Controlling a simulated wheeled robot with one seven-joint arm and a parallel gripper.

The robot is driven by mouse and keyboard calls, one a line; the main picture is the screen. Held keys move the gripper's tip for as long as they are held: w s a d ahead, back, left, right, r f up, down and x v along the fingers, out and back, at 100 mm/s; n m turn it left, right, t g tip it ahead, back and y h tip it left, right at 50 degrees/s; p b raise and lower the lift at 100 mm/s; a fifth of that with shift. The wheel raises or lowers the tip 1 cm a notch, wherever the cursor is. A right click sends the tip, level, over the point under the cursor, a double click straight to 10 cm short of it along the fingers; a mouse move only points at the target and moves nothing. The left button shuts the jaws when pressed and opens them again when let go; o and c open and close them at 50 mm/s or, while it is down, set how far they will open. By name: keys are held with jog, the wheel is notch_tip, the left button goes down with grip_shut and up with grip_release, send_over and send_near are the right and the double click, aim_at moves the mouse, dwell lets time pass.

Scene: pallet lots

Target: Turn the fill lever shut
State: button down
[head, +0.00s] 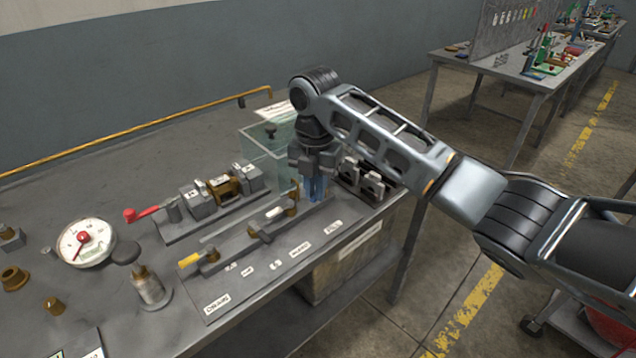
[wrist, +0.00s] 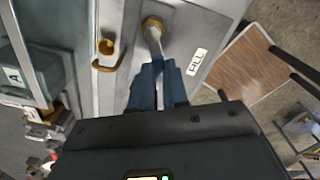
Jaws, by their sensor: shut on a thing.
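The fill lever (wrist: 155,40) shows in the wrist view as a pale metal handle running from a brass pivot to my fingers. The FILL label (wrist: 197,62) lies on the grey plate just to its right. My gripper (wrist: 158,72) has its blue fingers shut on the lever's handle. In the head view my gripper (head: 316,188) points down at the right end of the labelled plate (head: 240,285). There the arm and fingers hide the fill lever. The FILL label also shows in the head view (head: 333,227).
A yellow-handled valve (head: 190,260) sits at the plate's left end. A clear tank (head: 262,150) stands behind the plate, close to my gripper. Dark metal blocks (head: 368,182) stand just right of it. A white gauge (head: 85,243) and red-handled crank (head: 140,213) are at left.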

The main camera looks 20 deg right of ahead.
jog(key=m+p, duration=0.1)
jog(key=w+m, duration=0.1)
jog(key=m, duration=0.1)
jog(key=shift+a+r+p, duration=0.15)
jog(key=shift+a+p, duration=0.2)
jog(key=shift+w+a+m+p, duration=0.15)
jog(key=shift+m+p, duration=0.1)
jog(key=shift+m, duration=0.3)
jog(key=shift+w+d+m+p, duration=0.15)
jog(key=shift+m+p, duration=0.1)
jog(key=shift+m, duration=0.3)
jog(key=shift+w, duration=0.1)
jog(key=c, duration=1.1)
grip_release()
jog(key=shift+a, duration=0.1)
